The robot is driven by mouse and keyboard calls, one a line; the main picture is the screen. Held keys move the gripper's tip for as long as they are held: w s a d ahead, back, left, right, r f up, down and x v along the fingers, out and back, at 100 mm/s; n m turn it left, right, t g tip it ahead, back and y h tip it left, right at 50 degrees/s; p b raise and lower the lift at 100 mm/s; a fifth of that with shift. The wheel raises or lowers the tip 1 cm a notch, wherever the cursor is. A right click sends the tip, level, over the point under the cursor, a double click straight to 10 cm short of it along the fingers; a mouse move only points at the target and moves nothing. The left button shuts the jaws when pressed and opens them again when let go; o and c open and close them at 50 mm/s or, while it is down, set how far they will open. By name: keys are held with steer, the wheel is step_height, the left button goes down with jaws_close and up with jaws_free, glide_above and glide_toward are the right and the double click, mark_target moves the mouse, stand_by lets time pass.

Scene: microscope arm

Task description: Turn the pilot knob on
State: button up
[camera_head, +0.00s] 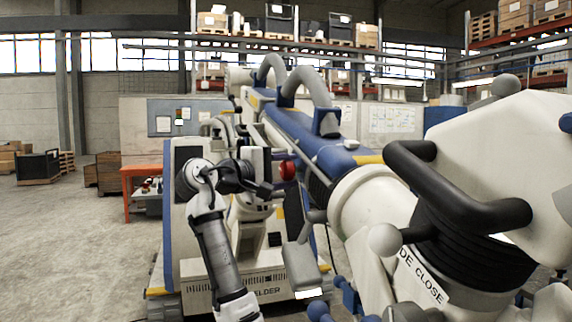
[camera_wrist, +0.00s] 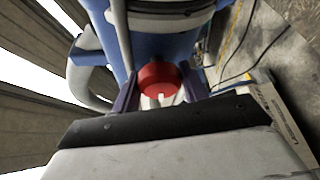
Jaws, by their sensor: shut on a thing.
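The red pilot knob (camera_head: 287,170) is on the near side of the big blue and white microscope arm (camera_head: 330,150), in the middle of the head view. My gripper (camera_head: 277,178) reaches it from the left. In the wrist view the red knob (camera_wrist: 158,77) lies between the two purple-grey fingers of my gripper (camera_wrist: 159,84), one on each side, and they are shut on it. A pale mark shows on the knob's near face. The finger contact is partly hidden in the head view.
A large white housing with a black handle (camera_head: 455,195) fills the right side of the head view. A grey lever-like block (camera_head: 300,265) hangs below the knob. An orange bench (camera_head: 140,180) stands behind at left. The concrete floor at left is open.

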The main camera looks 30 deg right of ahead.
steer(key=shift+r+n+p, duration=0.1)
steer(key=shift+n+p, duration=0.25)
steer(key=shift+n, duration=0.25)
steer(key=shift+y, duration=0.3)
steer(key=o, duration=1)
steer(key=shift+a, duration=0.1)
steer(key=a+b, duration=0.1)
steer(key=a, duration=0.3)
steer(key=s+a+b, duration=0.1)
steer(key=a, duration=0.4)
steer(key=a+b, duration=0.2)
steer(key=a, duration=0.2)
steer(key=shift+s+a+r, duration=0.3)
steer(key=shift+s+r, duration=0.1)
